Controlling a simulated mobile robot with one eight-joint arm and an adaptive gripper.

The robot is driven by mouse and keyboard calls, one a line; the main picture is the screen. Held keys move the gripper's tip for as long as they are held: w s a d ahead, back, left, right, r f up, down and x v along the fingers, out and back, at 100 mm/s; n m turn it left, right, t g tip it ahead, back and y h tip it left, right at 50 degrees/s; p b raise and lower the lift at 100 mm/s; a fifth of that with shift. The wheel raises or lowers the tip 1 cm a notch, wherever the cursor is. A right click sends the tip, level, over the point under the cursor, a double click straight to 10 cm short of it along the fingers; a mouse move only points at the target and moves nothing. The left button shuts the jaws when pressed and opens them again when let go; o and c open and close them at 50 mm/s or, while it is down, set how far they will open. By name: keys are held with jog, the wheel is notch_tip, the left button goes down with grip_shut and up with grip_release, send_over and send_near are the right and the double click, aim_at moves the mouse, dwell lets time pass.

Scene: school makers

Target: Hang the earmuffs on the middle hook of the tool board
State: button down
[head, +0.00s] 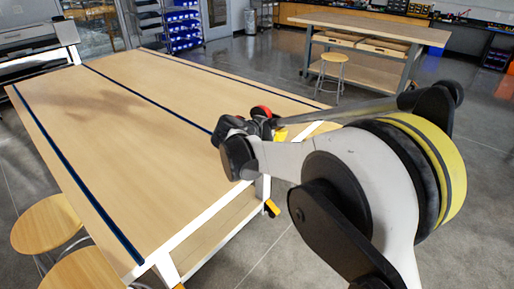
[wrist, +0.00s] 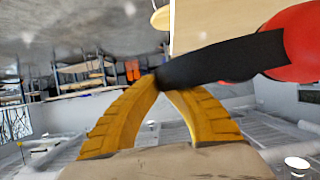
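The earmuffs have red cups and a black headband. A red cup (wrist: 292,42) and the headband (wrist: 225,60) show large in the wrist view, upper right. My gripper (wrist: 160,84) has its two yellow ribbed fingers closed together on the headband near its end. In the head view the red of the earmuffs (head: 262,112) shows just beyond my wrist, over the right edge of the large table; my arm hides most of the gripper there. I cannot make out the tool board or its hooks in either view.
A long wooden table (head: 130,130) with dark blue stripes fills the left and is bare on top. Round stools (head: 45,222) stand at its near left. A workbench (head: 370,28) with a stool (head: 335,58) stands behind. Grey floor (head: 480,190) is open at right.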

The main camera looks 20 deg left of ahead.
jog(key=w+a+f+b, duration=0.1)
jog(key=a+f, duration=0.1)
jog(key=a, duration=0.1)
jog(key=w+a+f+b, duration=0.1)
jog(key=a+f, duration=0.1)
jog(key=a, duration=0.2)
jog(key=w+a+f+b, duration=0.1)
jog(key=a+f+b, duration=0.1)
jog(key=a+f, duration=0.1)
jog(key=shift+w+a+f, duration=0.1)
jog(key=shift+w+a, duration=0.15)
jog(key=shift+a, duration=0.1)
jog(key=shift+w+a+f+b, duration=0.1)
jog(key=shift+a+f+b, duration=0.1)
jog(key=shift+f+b, duration=0.75)
jog(key=shift+f, duration=0.8)
jog(key=c, duration=1.6)
grip_release()
